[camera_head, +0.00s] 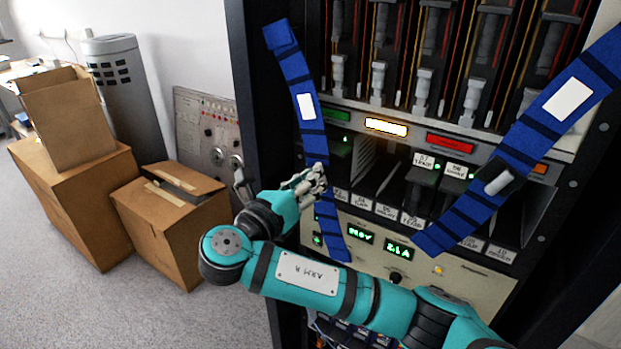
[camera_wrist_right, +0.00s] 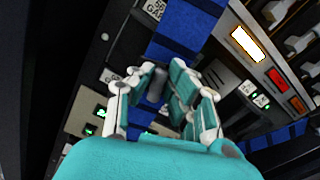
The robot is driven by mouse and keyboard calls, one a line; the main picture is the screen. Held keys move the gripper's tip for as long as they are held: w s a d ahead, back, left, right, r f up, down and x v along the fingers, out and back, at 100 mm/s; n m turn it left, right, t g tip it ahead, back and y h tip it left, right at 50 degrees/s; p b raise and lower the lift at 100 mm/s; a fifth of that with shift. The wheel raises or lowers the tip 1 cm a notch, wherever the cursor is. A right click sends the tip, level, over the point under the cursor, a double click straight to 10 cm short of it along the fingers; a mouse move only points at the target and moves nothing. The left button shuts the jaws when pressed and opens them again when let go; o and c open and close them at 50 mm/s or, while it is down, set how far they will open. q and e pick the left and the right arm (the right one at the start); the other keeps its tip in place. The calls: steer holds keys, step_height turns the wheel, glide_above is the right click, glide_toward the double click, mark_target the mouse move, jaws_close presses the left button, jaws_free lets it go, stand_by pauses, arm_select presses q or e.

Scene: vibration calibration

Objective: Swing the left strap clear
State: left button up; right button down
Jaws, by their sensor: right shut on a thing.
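The left strap (camera_head: 295,70) is a blue band with dark cross stripes and a white label. It hangs down the left side of the open rack front, slanting slightly, over the slots and the lower panel. My right gripper (camera_head: 318,180) is at its lower half, shut on the strap's small grey handle. In the right wrist view the strap (camera_wrist_right: 190,30) runs behind the fingers, and the grey handle (camera_wrist_right: 157,86) shows between the fingertips of my right gripper (camera_wrist_right: 162,88). The fingers partly hide the handle. My left gripper is not in view.
A right strap (camera_head: 535,135) with a grey handle (camera_head: 499,182) slants across the rack's right side. Labelled slots and a lower panel with green displays (camera_head: 360,235) lie between the straps. Cardboard boxes (camera_head: 75,195) and a grey cylinder (camera_head: 125,90) stand on the left floor.

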steer(key=w+a+f+m+b, duration=0.1)
steer(key=w+a+m+b, duration=0.1)
steer(key=w+a+m, duration=0.2)
steer(key=w+a, duration=0.1)
steer(key=a, duration=0.2)
steer(key=shift+w+f, duration=0.15)
steer(key=c, duration=1.3)
jaws_free()
